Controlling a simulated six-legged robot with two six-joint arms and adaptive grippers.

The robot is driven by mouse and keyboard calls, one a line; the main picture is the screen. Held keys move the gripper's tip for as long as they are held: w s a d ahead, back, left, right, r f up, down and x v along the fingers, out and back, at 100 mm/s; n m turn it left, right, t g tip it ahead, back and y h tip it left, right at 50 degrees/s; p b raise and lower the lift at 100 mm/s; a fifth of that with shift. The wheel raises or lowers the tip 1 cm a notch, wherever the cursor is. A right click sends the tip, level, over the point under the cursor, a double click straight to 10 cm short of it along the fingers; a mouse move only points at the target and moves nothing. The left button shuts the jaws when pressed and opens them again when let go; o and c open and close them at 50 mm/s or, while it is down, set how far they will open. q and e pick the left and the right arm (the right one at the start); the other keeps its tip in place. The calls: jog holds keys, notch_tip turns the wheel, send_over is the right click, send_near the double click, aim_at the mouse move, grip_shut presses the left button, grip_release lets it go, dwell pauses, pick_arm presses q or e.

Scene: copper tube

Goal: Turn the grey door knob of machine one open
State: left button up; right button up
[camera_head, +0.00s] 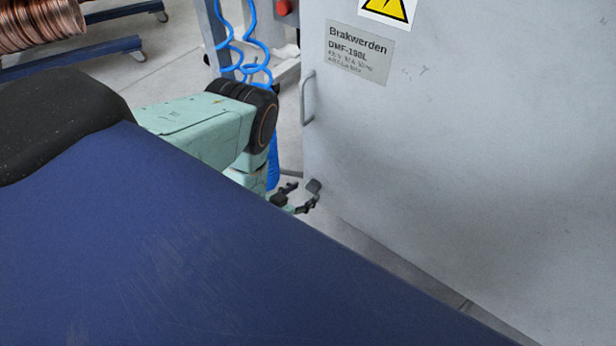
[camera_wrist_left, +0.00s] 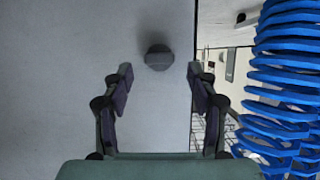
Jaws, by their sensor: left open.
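The grey door knob (camera_wrist_left: 158,57) is a small faceted knob on the pale grey door panel (camera_wrist_left: 70,60). In the left wrist view it sits just beyond the fingertips, between them and slightly nearer the top. My left gripper (camera_wrist_left: 159,76) is open, with one finger on each side of the knob's line and nothing held. In the head view my left gripper (camera_head: 299,197) is at the lower left edge of the machine's door (camera_head: 460,170), close to the grey knob (camera_head: 314,186). Whether it touches the knob cannot be told. My right gripper is not in view.
A grey handle (camera_head: 307,98) stands on the door's left edge above the gripper. A blue coiled hose (camera_head: 256,55) hangs behind my left arm. Copper tube coils (camera_head: 40,25) on a blue wheeled frame (camera_head: 75,58) stand at the far left.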

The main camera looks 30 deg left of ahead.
pick_arm(q)
jog(key=shift+x, duration=0.8)
jog(key=shift+w, duration=0.15)
jog(key=c, duration=1.1)
jog(key=shift+c, duration=0.2)
